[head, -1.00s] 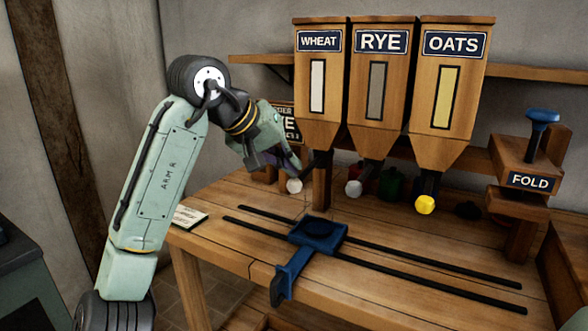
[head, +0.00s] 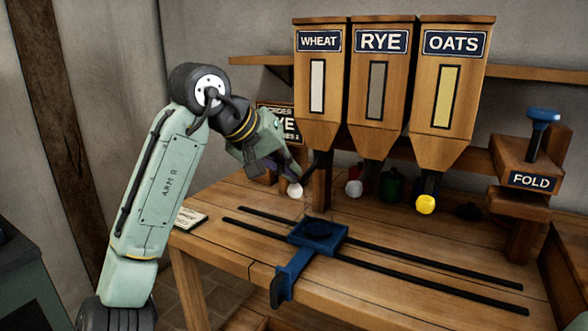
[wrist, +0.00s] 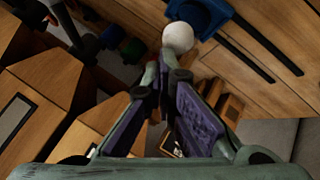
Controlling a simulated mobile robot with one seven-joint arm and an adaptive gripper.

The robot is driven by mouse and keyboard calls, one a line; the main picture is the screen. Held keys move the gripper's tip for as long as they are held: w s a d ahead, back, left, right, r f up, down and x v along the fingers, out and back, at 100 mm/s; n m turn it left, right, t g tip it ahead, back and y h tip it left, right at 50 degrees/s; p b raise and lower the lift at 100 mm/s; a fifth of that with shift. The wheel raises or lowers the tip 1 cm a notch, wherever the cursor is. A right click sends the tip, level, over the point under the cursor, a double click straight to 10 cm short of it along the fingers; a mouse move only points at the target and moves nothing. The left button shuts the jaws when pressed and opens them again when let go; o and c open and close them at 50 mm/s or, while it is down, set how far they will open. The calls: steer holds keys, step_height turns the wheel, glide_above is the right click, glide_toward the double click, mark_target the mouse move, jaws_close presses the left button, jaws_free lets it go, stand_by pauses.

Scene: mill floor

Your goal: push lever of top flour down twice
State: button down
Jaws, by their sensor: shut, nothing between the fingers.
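Three wooden hoppers stand in a row, labelled WHEAT (head: 319,80), RYE (head: 367,123) and OATS (head: 432,118). Each has a dark lever with a ball knob below: the white knob (head: 295,190) under WHEAT, the grey knob (head: 353,188) under RYE, the yellow knob (head: 425,205) under OATS. An order sign (head: 290,125) behind my arm is partly hidden; "ORDER" and "YE" show. My gripper (head: 291,175) is shut and empty, its tips just above the white knob. In the wrist view the white knob (wrist: 178,37) lies just beyond the fingertips; contact is unclear.
A blue carriage (head: 318,234) sits on two dark rails on the wooden bench (head: 225,255), below the hoppers. A FOLD post with a blue handle (head: 542,116) stands at the right. Red and green items (head: 391,184) are behind the levers. A small card (head: 190,216) lies at the bench's left.

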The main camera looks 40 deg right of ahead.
steer(key=shift+f+b, duration=0.3)
steer(key=shift+f, duration=0.4)
stand_by(0.5)
stand_by(0.5)
steer(key=shift+r+p, duration=2.8)
steer(key=shift+r, duration=0.2)
step_height(320, 180, up, 5)
steer(key=shift+p, duration=0.75)
